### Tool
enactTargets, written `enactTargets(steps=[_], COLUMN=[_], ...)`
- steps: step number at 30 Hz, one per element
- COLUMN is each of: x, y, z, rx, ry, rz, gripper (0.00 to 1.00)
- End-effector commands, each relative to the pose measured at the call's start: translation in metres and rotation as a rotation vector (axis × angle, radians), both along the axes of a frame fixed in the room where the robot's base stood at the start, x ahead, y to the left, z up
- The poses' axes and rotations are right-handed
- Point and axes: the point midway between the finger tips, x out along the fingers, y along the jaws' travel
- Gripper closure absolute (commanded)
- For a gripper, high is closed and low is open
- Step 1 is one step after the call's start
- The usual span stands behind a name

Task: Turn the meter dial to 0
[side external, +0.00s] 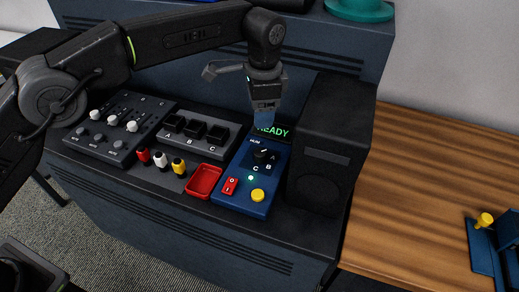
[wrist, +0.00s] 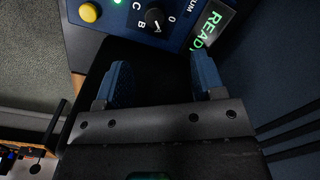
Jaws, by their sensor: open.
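The meter dial (side external: 262,155) is a small round black knob with a white mark, on a blue panel (side external: 236,190) with letters A, B and C around it. In the side view its mark points up and right, roughly towards A. In the wrist view the dial (wrist: 156,19) shows at the top, with a 0 on its right and B and C on its left. My gripper (side external: 264,119) hangs above the panel's upper end, partly covering the green READY display (side external: 272,130). Its blue fingers (wrist: 163,80) are apart and empty, not touching the dial.
A black box (side external: 325,150) stands close on the panel's right. The panel also carries a red switch (side external: 230,186) and a yellow button (side external: 258,195). A red tray (side external: 204,180), black buttons (side external: 194,132) and sliders (side external: 120,122) lie to the left. The wooden table (side external: 420,190) is mostly clear.

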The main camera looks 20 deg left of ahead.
Motion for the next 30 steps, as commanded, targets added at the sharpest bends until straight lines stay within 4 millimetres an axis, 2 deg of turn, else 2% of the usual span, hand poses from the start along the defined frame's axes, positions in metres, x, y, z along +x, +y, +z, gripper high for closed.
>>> enactTargets(steps=[3,6,13,17,30], x=[0.002,0.003,0.002,0.001,-0.003], y=[0.002,0.003,0.003,0.003,0.002], z=[0.005,0.007,0.0,-0.02,-0.105], rx=[-0.031,-0.051,-0.064,-0.062,-0.062], ry=[0.036,0.055,0.065,0.067,0.065], rz=[-0.196,-0.308,-0.383,-0.382,-0.38], gripper=[0.37,0.37,0.37,0.37,0.37])
